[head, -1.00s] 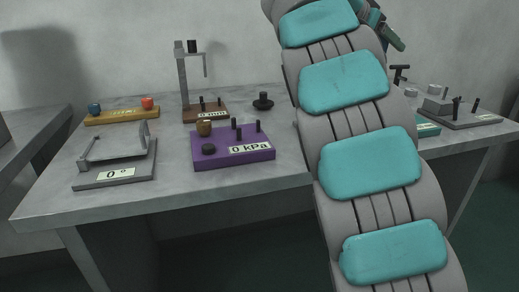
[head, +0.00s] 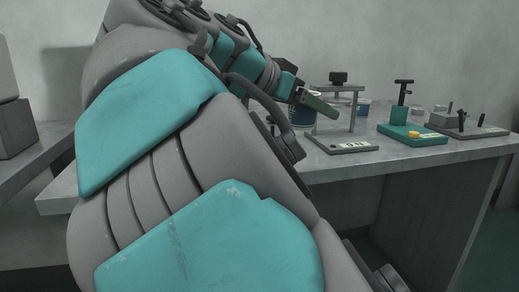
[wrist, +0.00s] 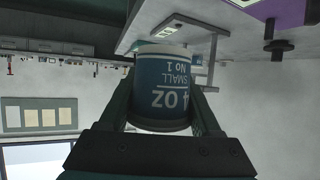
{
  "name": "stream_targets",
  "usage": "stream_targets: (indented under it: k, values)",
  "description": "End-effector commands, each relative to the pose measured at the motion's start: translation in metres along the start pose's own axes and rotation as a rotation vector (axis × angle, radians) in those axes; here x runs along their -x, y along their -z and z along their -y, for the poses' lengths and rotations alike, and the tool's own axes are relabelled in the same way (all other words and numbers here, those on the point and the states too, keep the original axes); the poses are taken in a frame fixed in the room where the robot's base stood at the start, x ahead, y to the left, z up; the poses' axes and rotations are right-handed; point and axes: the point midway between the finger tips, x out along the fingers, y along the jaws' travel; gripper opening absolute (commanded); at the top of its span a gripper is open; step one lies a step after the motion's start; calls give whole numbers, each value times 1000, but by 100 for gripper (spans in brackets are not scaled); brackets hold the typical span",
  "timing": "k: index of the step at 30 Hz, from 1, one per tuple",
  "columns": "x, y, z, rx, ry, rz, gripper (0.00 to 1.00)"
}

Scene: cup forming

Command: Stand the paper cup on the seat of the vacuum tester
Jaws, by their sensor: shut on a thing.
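My gripper is shut on the cup's sides. In the head view the cup (head: 302,123) shows partly behind a teal finger, above the bench. The vacuum tester's purple body (wrist: 288,12) shows only as a cut-off corner in the wrist view. Its seat is not visible there, and my arm covers that part of the bench in the head view.
A grey stand (head: 343,144) with a raised bar is close to the cup. A green device (head: 412,138) and a grey block device (head: 468,128) are to its right. A black knobbed piece (wrist: 276,46) stands near the purple body. My arm covers the bench's left.

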Motion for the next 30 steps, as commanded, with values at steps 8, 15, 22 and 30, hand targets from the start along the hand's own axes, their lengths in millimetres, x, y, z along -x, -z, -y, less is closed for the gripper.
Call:
stream_targets:
  k: [8,15,22,30]
  values:
    - [20,-21,1,2,17,-4,13]
    - [9,-18,43,5,14,-2,13]
    - [-1,-16,84,4,16,-2,13]
    - [-13,-16,126,4,14,-2,13]
